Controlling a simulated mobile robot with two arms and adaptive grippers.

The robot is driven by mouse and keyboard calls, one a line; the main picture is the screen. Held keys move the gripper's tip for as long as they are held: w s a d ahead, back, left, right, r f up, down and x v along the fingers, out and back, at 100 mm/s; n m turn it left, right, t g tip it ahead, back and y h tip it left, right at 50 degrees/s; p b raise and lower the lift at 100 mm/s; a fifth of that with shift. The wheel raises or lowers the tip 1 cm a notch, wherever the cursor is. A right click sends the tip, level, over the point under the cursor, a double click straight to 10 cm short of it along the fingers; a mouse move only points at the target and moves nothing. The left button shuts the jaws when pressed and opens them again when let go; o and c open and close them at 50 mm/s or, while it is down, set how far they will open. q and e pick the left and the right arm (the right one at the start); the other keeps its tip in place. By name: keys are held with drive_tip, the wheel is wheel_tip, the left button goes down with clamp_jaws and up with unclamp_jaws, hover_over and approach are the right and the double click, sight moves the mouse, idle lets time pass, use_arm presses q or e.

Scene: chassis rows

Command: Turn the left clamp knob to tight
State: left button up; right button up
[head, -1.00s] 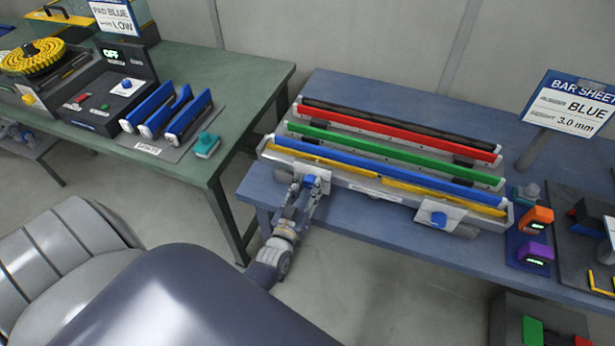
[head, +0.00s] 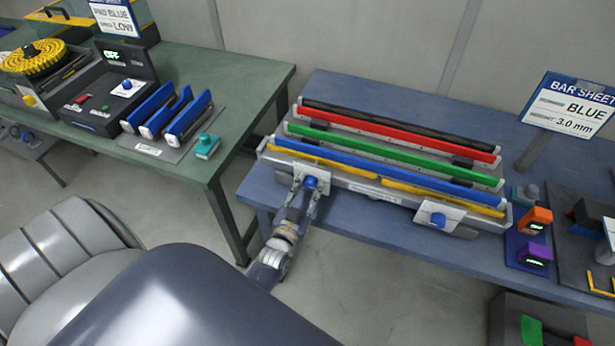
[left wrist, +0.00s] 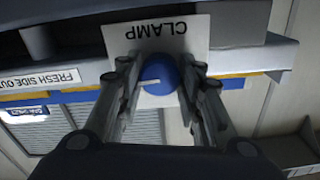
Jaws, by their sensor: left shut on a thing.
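The left clamp knob (head: 310,182) is blue and sits on a white plate at the left end of the long fixture's front rail. My left gripper (head: 308,188) is at the knob, with a finger on each side of it. In the left wrist view the round blue knob (left wrist: 160,74) lies between the fingers of the left gripper (left wrist: 162,80), which is shut on it. A white pointer line on the knob runs sideways, toward the left of that picture. The plate (left wrist: 190,34) behind it reads CLAMP, upside down. My right gripper is not in view.
The right clamp knob (head: 438,219) is on the same rail. The fixture holds black, red (head: 400,133), green (head: 390,153) and blue (head: 380,173) bars. A BAR SHEET sign (head: 572,105) and orange (head: 535,220) and purple gauges stand at right. A green table (head: 225,75) is at left.

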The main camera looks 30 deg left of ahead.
use_arm(q)
drive_tip(key=shift+f, duration=0.1)
drive_tip(key=o, duration=1.1)
drive_tip(key=shift+c, duration=0.2)
drive_tip(key=v, duration=1.2)
drive_tip(key=shift+d, duration=0.1)
